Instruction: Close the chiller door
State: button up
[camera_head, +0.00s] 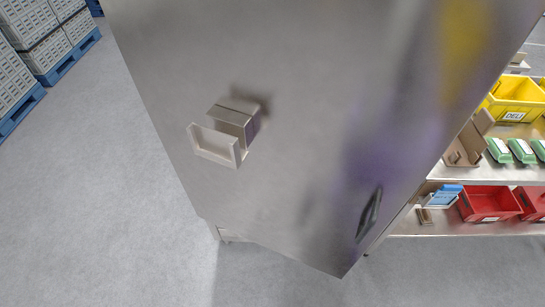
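A large brushed-steel panel (290,180), which looks like the chiller's door or side, fills the middle of the head camera view. It appears tilted in the picture, with its lowest corner near the bottom centre. A pale rectangular handle-like bracket (216,146) stands out from its left part. A dark narrow fitting or reflection (369,213) shows near its lower right edge. I cannot tell whether the door stands open or shut, as no gap or interior shows. My gripper is not in view.
At right, steel shelves (465,181) hold a yellow bin (517,99) marked DELI, red bins (488,204), green packs and brown cartons. At upper left, grey crates (15,85) stand on blue pallets (70,60). The grey floor (120,190) at left is clear.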

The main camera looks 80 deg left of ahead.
aim_at(352, 104)
jog(key=u, duration=2.8)
jog(key=k+l+z, duration=0.15)
jog(key=k+l, duration=0.15)
jog(key=k, duration=0.15)
jog(key=k+l+z, duration=0.1)
jog(key=k+l, duration=0.2)
jog(key=k, duration=0.1)
